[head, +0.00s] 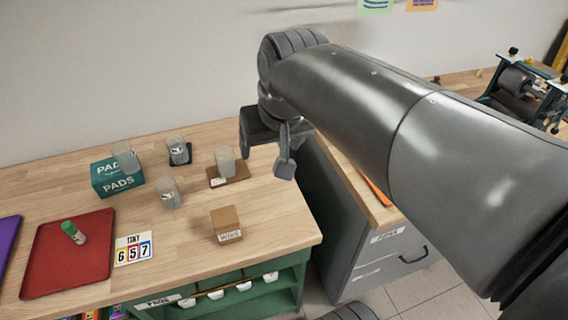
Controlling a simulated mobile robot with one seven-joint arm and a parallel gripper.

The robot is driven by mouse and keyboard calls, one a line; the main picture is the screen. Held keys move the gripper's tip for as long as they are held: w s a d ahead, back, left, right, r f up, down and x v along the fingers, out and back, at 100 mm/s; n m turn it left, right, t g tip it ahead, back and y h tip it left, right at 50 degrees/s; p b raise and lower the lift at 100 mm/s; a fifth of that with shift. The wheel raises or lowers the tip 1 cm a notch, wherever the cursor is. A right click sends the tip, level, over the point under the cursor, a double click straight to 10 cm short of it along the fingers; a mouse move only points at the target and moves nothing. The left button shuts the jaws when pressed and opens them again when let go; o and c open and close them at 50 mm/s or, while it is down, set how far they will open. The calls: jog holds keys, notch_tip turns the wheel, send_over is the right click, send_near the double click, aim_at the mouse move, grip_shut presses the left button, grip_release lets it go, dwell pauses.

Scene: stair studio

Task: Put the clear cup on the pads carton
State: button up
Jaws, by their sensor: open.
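The teal pads carton (113,183) sits on the wooden table at the left, with "PADS" on its front. A clear cup (126,157) stands upright on its top, toward the right side. Another clear cup (169,194) stands on the bare table to the carton's right. A third clear cup (178,150) is on a dark coaster behind it. A pale, whitish cup (225,161) stands on a brown board. My gripper (265,158) is open with nothing visible between its fingers. It hangs to the right of the cups, apart from them, near the table's right end.
A small brown box (226,224) stands near the front edge. A grey cabinet (345,235) stands right of the table. The table between cups and box is clear.

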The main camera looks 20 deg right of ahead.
jog(key=s+d+f, duration=0.2)
jog(key=s+f, duration=0.3)
jog(key=s, duration=0.2)
jog(key=shift+d+f+t, duration=0.15)
jog(key=shift+f+t, duration=0.15)
jog(key=shift+t, duration=0.1)
